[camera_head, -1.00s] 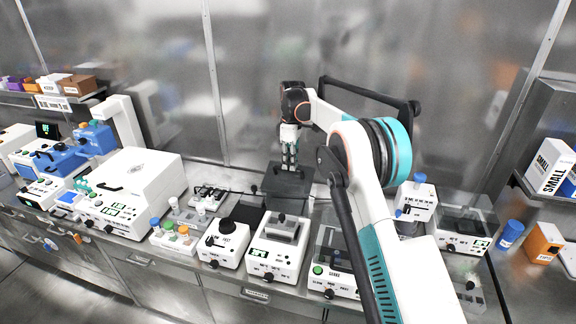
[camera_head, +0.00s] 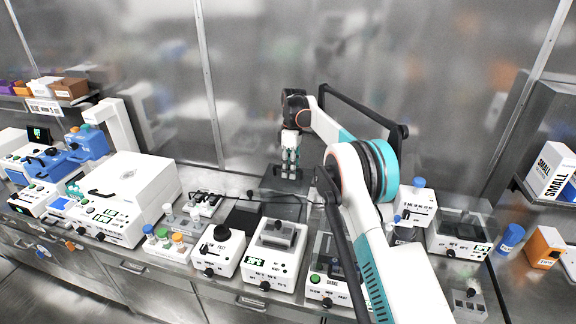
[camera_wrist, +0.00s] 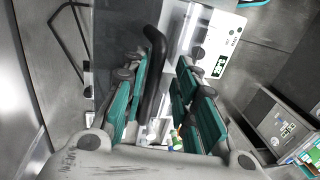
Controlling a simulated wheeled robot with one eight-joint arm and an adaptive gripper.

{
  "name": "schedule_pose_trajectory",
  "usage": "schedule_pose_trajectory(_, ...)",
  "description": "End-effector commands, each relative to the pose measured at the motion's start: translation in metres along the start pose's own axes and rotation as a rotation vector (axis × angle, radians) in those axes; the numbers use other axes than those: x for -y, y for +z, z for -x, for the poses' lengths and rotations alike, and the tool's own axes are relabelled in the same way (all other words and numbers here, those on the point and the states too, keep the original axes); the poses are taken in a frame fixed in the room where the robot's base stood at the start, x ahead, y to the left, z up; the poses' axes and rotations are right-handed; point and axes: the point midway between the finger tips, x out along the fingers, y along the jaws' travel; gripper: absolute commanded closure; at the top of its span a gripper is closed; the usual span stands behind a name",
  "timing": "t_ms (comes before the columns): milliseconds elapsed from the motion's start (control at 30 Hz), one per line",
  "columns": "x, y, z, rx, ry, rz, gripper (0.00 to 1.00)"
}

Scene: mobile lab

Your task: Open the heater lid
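The heater (camera_head: 273,263) appears to be the white unit with a green display and a grey block on top, at the middle front of the bench. Behind it is a dark, flat panel (camera_head: 270,180), apparently its lid; its exact tilt is hard to tell. My gripper (camera_head: 290,168) points down at this panel. In the wrist view a curved black handle (camera_wrist: 155,75) lies between the teal fingers of my gripper (camera_wrist: 162,75), nearer the left finger. A gap shows on the right of the handle, so the fingers look open around it. A white unit with a display (camera_wrist: 217,62) shows beyond the fingers.
A white unit with a black knob (camera_head: 217,250) stands left of the heater, and a clear-lidded unit (camera_head: 328,275) stands right of it. A rack of coloured-cap bottles (camera_head: 168,243) and a large white box (camera_head: 135,183) are farther left. A metal wall rises behind the bench.

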Motion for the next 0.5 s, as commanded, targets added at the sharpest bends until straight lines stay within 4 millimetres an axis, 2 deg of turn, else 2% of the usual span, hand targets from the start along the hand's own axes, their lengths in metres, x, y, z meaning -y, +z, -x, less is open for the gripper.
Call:
schedule_pose_trajectory(367,0.004,-0.004,0.006,-0.002,-0.002,0.006,0.69)
schedule_pose_trajectory(500,0.005,-0.004,0.018,-0.003,-0.002,0.006,0.69)
